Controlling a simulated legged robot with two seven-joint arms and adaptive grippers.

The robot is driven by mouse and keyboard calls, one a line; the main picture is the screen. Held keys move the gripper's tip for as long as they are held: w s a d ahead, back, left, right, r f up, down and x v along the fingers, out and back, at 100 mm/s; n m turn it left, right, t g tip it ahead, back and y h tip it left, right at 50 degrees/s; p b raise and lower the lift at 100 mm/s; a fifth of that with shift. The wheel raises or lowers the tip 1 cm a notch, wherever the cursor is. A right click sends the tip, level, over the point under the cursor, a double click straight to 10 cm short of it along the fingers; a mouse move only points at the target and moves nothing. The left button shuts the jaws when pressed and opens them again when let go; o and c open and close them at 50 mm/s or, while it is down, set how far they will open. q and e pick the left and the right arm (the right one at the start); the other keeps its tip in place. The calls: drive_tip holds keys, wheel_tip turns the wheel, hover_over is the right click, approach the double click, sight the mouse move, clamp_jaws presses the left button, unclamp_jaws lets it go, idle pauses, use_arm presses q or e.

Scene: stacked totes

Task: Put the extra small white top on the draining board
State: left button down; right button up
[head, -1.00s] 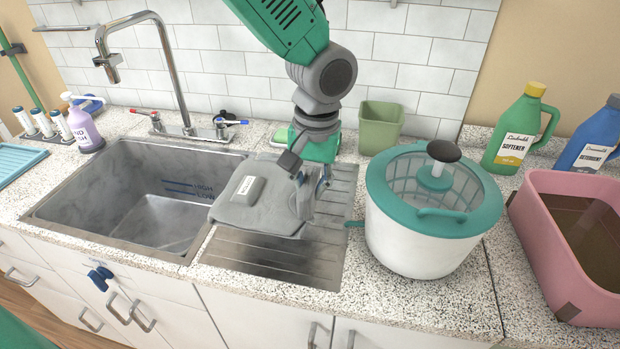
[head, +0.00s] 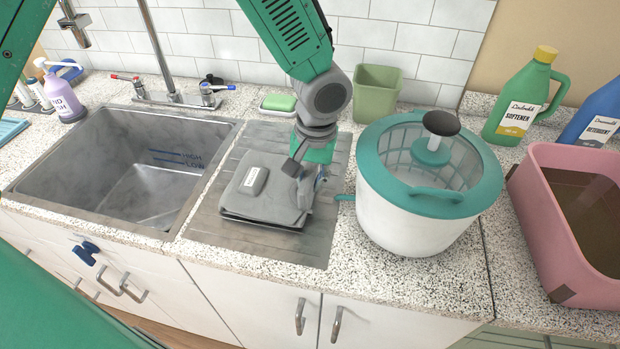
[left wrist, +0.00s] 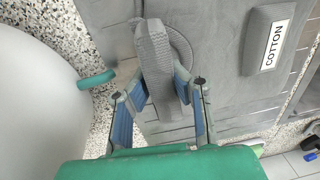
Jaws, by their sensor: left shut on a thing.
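A folded grey garment (head: 262,192) with a raised label pad lies over the ribbed metal draining board (head: 285,247), near its middle. It looks grey, not white. In the left wrist view the garment (left wrist: 215,60) has a pad reading COTTON; no size is legible. My left gripper (head: 308,187) is at the garment's right edge. In the left wrist view its blue-padded fingers (left wrist: 160,92) are shut on a grey ribbed tab at the garment's edge. Whether the garment's underside fully touches the board cannot be told. My right gripper is not in view.
A white and teal spinner tub (head: 425,190) stands close right of the board, its teal spout toward the gripper. The sink (head: 75,160) is left. A green soap bar (head: 279,103) and green bin (head: 376,92) stand behind. A pink basin (head: 530,215) is far right.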

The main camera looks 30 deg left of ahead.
use_arm(q)
drive_tip(key=shift+w+d+f, duration=0.15)
drive_tip(key=shift+d+f, duration=0.1)
drive_tip(key=shift+d, duration=0.05)
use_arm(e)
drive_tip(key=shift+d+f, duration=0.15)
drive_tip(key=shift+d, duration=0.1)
use_arm(q)
drive_tip(key=c, duration=1.6)
unclamp_jaws()
drive_tip(key=shift+a, duration=0.1)
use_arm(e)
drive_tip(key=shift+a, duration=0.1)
use_arm(q)
drive_tip(key=shift+r, duration=0.5)
drive_tip(key=r, duration=0.7)
drive_tip(key=d+r, duration=0.1)
drive_tip(key=r, duration=0.3)
drive_tip(key=shift+w+r+p, duration=0.1)
drive_tip(key=shift+r+p, duration=0.05)
drive_tip(key=shift+p, duration=0.15)
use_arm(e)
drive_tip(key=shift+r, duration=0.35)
